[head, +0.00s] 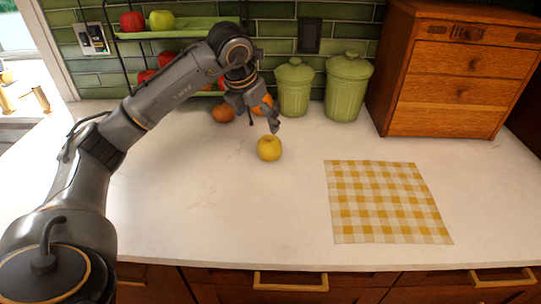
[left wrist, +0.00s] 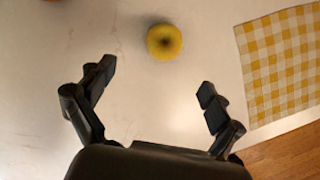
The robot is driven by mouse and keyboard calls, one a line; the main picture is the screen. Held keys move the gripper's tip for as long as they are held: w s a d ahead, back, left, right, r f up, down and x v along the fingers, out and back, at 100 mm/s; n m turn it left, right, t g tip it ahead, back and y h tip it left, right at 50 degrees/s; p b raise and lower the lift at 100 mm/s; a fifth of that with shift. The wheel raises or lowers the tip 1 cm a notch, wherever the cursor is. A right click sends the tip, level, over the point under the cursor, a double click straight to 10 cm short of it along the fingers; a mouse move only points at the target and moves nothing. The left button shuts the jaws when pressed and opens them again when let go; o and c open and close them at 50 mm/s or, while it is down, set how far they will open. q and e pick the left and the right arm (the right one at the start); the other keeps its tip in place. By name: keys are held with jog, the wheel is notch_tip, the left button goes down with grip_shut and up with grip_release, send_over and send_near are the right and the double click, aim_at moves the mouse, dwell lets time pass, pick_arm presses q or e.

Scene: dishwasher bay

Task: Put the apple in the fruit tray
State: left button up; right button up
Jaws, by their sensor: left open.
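A yellow apple (head: 269,148) sits alone on the white counter near the middle of the head view. It also shows in the left wrist view (left wrist: 164,42), beyond my fingertips and roughly centred between them. My left gripper (head: 268,115) is open and empty, just above and behind the apple in the head view; its two fingers are spread in the left wrist view (left wrist: 154,80). The tiered fruit tray (head: 190,27) stands at the back left against the tiles. Its upper green shelf holds a red apple (head: 132,22) and a green apple (head: 162,20). My arm hides part of its lower shelf.
Two green canisters (head: 346,88) and a wooden drawer box (head: 455,75) stand at the back. A yellow checked cloth (head: 385,202) lies flat at right. The front middle of the counter is clear.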

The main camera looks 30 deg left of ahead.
aim_at(268, 141)
pick_arm(q)
jog(key=p+x, duration=0.1)
jog(key=x, duration=0.7)
jog(key=shift+w+f+p, duration=0.2)
jog(key=shift+f+p, duration=0.1)
jog(key=shift+f, duration=0.05)
jog(key=x, duration=0.1)
jog(key=p+x, duration=0.1)
jog(key=x, duration=0.3)
jog(key=shift+d, duration=0.4)
jog(key=shift+r, duration=0.15)
jog(key=c, duration=1.5)
pick_arm(e)
jog(key=r, duration=0.1)
jog(key=w+r, duration=0.1)
jog(key=shift+w+a+r, duration=0.1)
jog(key=shift+a+r, duration=0.05)
jog(key=shift+r, duration=0.25)
pick_arm(q)
jog(key=shift+r, duration=0.1)
